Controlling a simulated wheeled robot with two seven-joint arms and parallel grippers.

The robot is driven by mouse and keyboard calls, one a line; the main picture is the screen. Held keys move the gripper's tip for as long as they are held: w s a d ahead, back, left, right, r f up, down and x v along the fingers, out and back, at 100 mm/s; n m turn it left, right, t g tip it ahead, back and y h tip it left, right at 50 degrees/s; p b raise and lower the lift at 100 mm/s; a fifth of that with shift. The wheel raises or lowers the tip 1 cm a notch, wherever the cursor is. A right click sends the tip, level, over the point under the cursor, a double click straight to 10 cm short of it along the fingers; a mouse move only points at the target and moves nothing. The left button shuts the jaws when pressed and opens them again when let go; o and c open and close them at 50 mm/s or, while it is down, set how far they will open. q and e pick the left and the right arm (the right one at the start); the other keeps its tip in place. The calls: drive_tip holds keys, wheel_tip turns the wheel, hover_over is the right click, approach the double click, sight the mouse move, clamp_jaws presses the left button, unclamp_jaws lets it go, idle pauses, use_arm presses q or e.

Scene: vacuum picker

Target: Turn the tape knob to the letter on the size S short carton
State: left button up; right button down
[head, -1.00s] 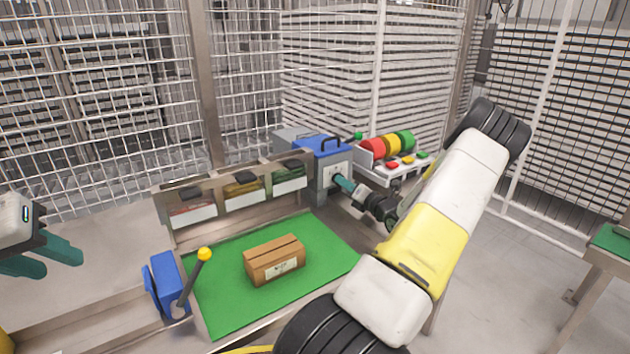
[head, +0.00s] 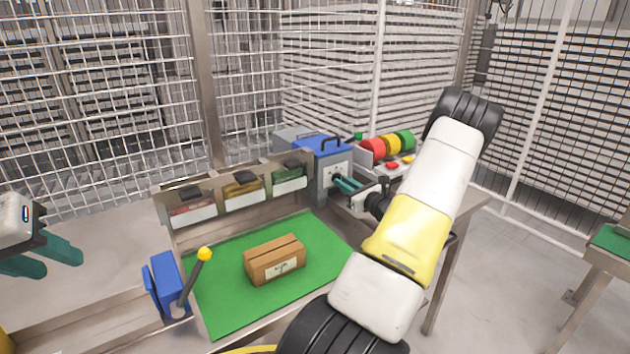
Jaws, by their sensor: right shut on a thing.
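A brown carton (head: 274,262) with a white label lies on the green mat (head: 222,295); the label's letter is too small to read. The blue and grey tape machine (head: 322,150) stands at the mat's far right corner, with a pale dial plate on its front. My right gripper (head: 342,184) is at that plate, its teal fingers shut on the knob, which they mostly hide. My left gripper (head: 58,258) is at the far left, open and empty, away from everything.
Three bins (head: 242,189) stand behind the mat. A blue device with a yellow-tipped lever (head: 203,255) stands at the mat's left. Red, yellow and green rolls (head: 387,145) sit right of the machine, above coloured buttons. Wire fencing closes the back.

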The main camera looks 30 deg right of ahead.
drive_tip(key=n, duration=0.4)
drive_tip(key=shift+n, duration=1.9)
drive_tip(key=shift+f, duration=0.1)
drive_tip(key=shift+s, duration=0.1)
drive_tip(key=c, duration=1.4)
unclamp_jaws()
drive_tip(key=s, duration=0.7)
drive_tip(key=shift+s+d, duration=0.35)
drive_tip(key=shift+s, duration=0.15)
